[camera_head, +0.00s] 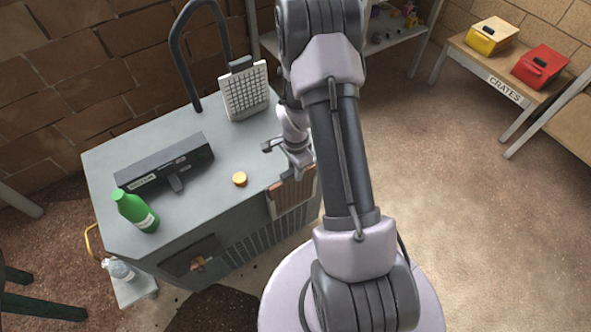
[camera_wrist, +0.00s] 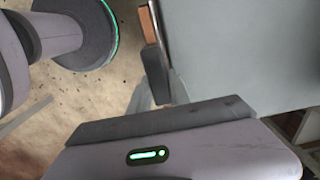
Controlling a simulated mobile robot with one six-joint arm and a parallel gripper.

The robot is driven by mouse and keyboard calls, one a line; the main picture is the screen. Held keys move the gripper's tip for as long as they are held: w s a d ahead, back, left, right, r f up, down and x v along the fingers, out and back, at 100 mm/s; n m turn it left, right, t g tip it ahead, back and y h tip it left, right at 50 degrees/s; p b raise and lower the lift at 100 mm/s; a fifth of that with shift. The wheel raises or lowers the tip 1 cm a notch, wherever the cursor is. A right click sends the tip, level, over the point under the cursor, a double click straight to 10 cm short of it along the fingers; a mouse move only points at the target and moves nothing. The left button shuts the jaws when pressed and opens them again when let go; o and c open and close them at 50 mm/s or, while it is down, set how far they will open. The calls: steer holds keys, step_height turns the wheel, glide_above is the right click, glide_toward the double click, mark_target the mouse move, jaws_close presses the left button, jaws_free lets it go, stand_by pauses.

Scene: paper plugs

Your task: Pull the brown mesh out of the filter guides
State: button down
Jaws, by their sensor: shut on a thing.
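The brown mesh (camera_head: 291,198) is a tan panel with a reddish-brown top edge, upright at the front side of the grey cabinet (camera_head: 118,165), close to the top's front right edge. My gripper (camera_head: 297,172) is at its upper edge and shut on it. The filter guides are too small and too covered to make out. In the wrist view a reddish-brown strip of the mesh (camera_wrist: 147,24) shows beside the grey cabinet top (camera_wrist: 240,45). The contact between the fingers and the mesh is mostly hidden.
On the cabinet stand a black box (camera_head: 165,165), a green bottle (camera_head: 135,211), a small yellow knob (camera_head: 239,179) and a white grid panel (camera_head: 244,92). A dark hose (camera_head: 176,45) arches behind. A bench with yellow (camera_head: 491,36) and red crates (camera_head: 540,67) is far right. Floor between is clear.

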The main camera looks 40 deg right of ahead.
step_height(320, 180, up, 17)
steer(key=p, duration=1.1)
stand_by(2.7)
steer(key=shift+r, duration=0.2)
steer(key=shift+r+p, duration=0.85)
steer(key=shift+r, duration=0.55)
